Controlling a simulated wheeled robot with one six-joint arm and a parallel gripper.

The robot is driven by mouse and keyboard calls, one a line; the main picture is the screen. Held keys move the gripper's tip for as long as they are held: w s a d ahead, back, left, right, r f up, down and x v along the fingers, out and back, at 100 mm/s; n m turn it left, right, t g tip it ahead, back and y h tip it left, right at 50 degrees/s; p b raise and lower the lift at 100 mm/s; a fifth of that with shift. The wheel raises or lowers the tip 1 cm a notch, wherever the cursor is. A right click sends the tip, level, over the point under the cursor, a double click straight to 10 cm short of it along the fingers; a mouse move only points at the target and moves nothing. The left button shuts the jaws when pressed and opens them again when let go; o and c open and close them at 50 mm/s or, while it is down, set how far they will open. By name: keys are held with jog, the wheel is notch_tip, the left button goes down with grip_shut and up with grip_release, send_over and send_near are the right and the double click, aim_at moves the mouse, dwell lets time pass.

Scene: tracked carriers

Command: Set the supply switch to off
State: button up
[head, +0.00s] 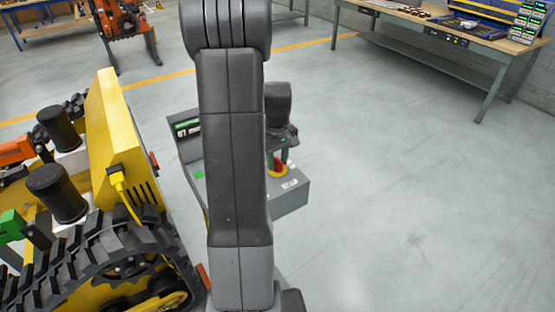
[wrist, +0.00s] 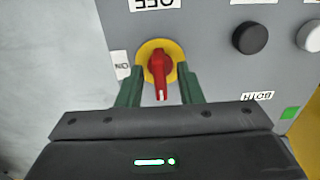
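The supply switch (wrist: 158,68) is a red rotary handle on a yellow disc, set in a grey panel (wrist: 215,50). In the wrist view its handle runs roughly up and down, with a white mark at the lower end. An upside-down OFF label (wrist: 154,4) is above it and an ON label (wrist: 122,65) is to its left. My gripper (wrist: 160,88) is open, its green fingers on either side of the handle's lower part with gaps between. In the head view the red switch (head: 279,169) shows just under my gripper (head: 280,155), partly hidden by my arm.
The panel also carries a black button (wrist: 250,37), a white button (wrist: 311,36) and a BOTH label (wrist: 257,96). A yellow tracked carrier (head: 115,140) with a yellow cable stands close on the left. Open floor (head: 400,170) lies to the right, before a workbench (head: 455,35).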

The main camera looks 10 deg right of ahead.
aim_at(277, 159)
notch_tip(277, 159, up, 14)
dwell(0.6)
jog(key=shift+f, duration=0.15)
notch_tip(277, 159, down, 14)
jog(key=shift+r, duration=0.2)
jog(key=shift+m, duration=0.4)
dwell(0.5)
